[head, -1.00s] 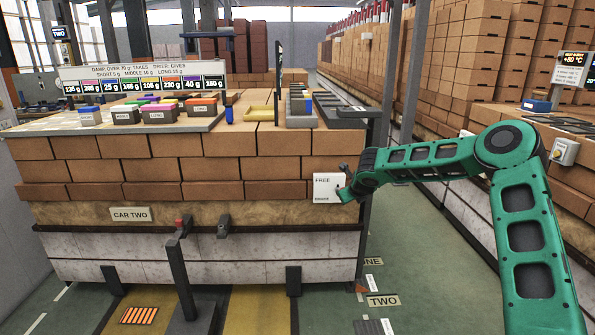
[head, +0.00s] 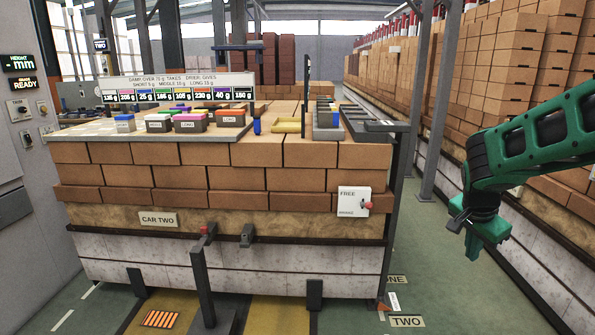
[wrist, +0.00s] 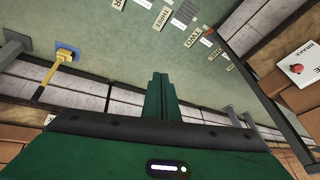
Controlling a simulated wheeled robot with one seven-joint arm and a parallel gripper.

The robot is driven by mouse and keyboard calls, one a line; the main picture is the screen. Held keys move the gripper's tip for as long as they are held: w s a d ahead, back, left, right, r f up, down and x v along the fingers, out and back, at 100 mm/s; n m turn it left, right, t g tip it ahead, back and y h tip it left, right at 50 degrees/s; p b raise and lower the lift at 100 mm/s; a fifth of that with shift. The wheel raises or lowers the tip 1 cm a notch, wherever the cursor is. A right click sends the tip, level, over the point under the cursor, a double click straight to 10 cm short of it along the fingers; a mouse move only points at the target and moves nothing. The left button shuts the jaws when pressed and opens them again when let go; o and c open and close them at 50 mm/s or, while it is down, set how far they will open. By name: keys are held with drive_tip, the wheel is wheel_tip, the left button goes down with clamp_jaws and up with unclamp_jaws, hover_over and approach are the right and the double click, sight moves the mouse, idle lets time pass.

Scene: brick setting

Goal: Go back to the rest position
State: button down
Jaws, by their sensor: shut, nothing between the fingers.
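My green gripper (head: 468,238) hangs at the right of the head view, to the right of the brick car and clear of it. In the wrist view its fingers (wrist: 162,84) are together and hold nothing, with floor beyond them. The white brake box (head: 353,202) with a red knob is on the right end of the car's brick front, under the word FREE. The box with its red knob also shows at the right of the wrist view (wrist: 297,69).
The brick car labelled CAR TWO (head: 158,219) fills the middle. Small labelled boxes (head: 188,122) stand on its top. A brick-stacked wall (head: 490,75) runs along the right. Green floor with a TWO plate (head: 406,321) lies open between them.

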drive_tip(key=s+a+n+g+y, duration=0.1)
drive_tip(key=s+n, duration=0.3)
drive_tip(key=s, duration=1.1)
drive_tip(key=s+a+n+g+y, duration=0.1)
drive_tip(key=s+n+g+y, duration=0.1)
drive_tip(key=s, duration=1.4)
drive_tip(key=shift+a+r+n+y, duration=0.15)
drive_tip(key=shift+a+n+y, duration=0.25)
drive_tip(key=shift+n, duration=0.5)
drive_tip(key=shift+w+f, duration=0.25)
drive_tip(key=shift+w, duration=0.35)
